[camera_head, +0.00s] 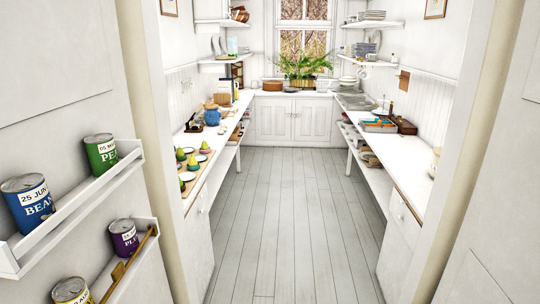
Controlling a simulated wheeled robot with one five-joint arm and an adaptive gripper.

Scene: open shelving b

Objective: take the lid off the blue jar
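A blue jar (212,116) stands upright on the left counter (184,148), some way into the narrow room. Something brownish shows on its top, likely its lid (211,105), small and not clear at this distance. Small dark items stand close beside the jar on its left. My gripper and arm are not in this view.
A doorway frames a clear wooden floor (290,210) between two counters. The right counter (430,170) holds a tray (380,125) and a dark box (406,127). Pears (191,159) and plates stand before the jar. Near left, door shelves (80,205) hold several cans.

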